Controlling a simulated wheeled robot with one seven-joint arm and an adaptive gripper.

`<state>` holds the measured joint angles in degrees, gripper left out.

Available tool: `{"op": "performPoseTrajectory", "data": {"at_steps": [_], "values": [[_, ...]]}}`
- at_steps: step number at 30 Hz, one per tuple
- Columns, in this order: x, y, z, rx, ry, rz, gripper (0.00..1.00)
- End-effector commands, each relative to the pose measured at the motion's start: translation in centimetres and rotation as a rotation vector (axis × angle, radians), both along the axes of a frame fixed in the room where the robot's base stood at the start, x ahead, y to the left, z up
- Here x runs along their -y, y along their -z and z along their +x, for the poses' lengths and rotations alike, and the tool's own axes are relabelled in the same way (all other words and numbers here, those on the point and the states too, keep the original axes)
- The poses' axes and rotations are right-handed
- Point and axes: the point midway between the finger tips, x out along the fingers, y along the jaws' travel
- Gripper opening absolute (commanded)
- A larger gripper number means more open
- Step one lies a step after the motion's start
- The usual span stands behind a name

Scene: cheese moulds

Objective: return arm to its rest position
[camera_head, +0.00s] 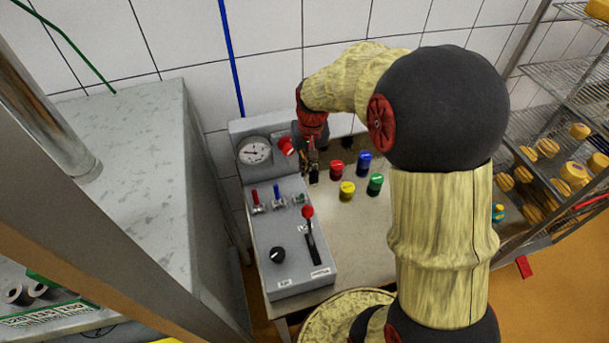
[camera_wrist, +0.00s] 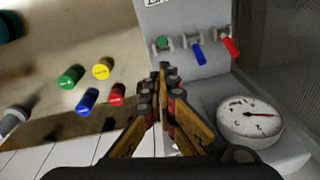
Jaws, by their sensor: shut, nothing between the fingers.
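My arm reaches over the table from the right in the head view. My gripper (camera_head: 312,172) points down beside the right edge of the grey control box (camera_head: 287,240), near its back. In the wrist view my gripper (camera_wrist: 163,72) is shut, with the fingertips together and nothing between them. The box carries a round gauge (camera_head: 255,151), a red knob (camera_head: 286,145), a row of small coloured valve levers (camera_head: 277,196), a black dial (camera_head: 277,254) and a red-topped lever (camera_head: 308,212). Whether the gripper touches the box cannot be told.
Red (camera_head: 336,169), blue (camera_head: 364,162), yellow (camera_head: 347,190) and green (camera_head: 375,184) capped pieces stand on the table, right of my gripper. A wire rack (camera_head: 565,80) with cheeses stands at the right. A grey cabinet (camera_head: 130,150) is at the left, a tiled wall behind.

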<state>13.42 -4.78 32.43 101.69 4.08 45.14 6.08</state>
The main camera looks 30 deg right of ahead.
Motion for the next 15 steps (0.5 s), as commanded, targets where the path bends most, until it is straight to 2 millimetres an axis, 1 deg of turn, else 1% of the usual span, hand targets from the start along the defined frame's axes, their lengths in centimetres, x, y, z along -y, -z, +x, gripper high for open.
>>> {"op": "performPoseTrajectory", "data": {"at_steps": [1, 4, 11, 13, 15], "values": [[0.0, -0.4, 0.0, 0.000, 0.000, 0.000, 0.00], [0.1, -1.0, -0.1, 0.001, 0.000, 0.000, 0.00], [0.1, -1.2, -0.1, 0.000, -0.004, 0.000, 0.00], [0.0, -0.8, -0.7, -0.016, -0.021, 0.000, 0.00], [-0.3, -0.1, -2.0, -0.044, -0.033, 0.003, 0.00]]}}
